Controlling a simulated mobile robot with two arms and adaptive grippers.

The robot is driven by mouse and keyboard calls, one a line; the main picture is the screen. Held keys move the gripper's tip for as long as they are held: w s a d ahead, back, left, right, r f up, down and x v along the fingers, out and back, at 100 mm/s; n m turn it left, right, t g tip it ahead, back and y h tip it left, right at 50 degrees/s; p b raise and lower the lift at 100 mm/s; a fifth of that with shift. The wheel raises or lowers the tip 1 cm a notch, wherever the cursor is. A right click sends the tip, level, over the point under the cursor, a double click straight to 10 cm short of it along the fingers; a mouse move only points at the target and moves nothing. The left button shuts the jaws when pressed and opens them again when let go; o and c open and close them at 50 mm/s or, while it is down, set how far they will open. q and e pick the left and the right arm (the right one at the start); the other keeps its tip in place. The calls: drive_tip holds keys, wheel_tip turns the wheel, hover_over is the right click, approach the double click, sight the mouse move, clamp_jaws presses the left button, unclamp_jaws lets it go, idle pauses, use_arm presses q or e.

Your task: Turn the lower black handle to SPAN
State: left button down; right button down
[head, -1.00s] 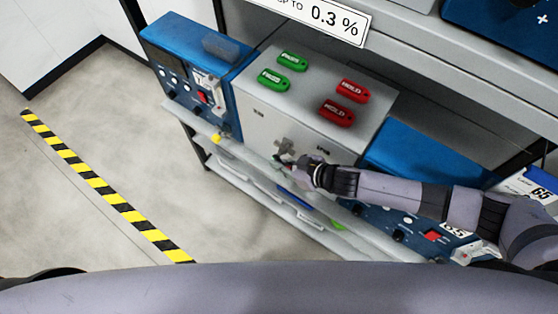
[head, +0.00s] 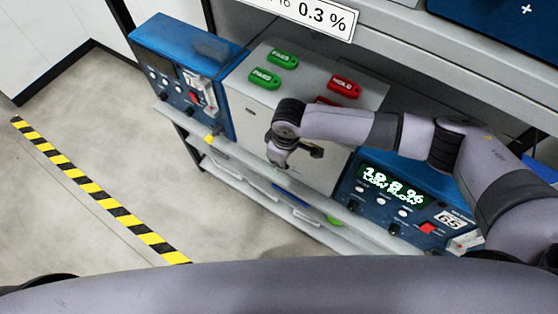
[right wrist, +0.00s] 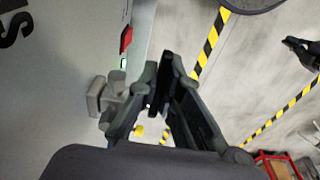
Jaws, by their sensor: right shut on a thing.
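The grey valve box (head: 250,92) carries two green PASS tags (head: 265,77) and red HOLD tags (head: 344,87) on top. My right gripper (head: 278,160) is in front of its face in the head view, and my wrist covers part of that face. In the right wrist view the gripper (right wrist: 165,70) has its fingers close together at a grey valve fitting (right wrist: 105,97) on the panel. It is shut on the black handle, which the fingers largely hide; its exact angle cannot be told. A dark piece (head: 313,150) shows just right of the gripper.
A blue analyser (head: 185,58) stands left of the box. Another, with a lit display reading 19.8 % and LOW FLOW (head: 390,186), stands to the right. A shelf edge (head: 400,55) overhangs behind. A yellow-black floor stripe (head: 95,187) crosses open floor at left.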

drive_tip(key=shift+r+g+h, duration=0.15)
drive_tip(key=shift+g+h, duration=0.15)
drive_tip(key=shift+h, duration=0.2)
idle(0.3)
drive_tip(key=c, duration=1.7)
unclamp_jaws()
drive_tip(key=shift+w+a, duration=0.1)
drive_tip(key=shift+r, duration=0.1)
drive_tip(key=shift+r, duration=3.95)
drive_tip(key=shift+a, duration=0.1)
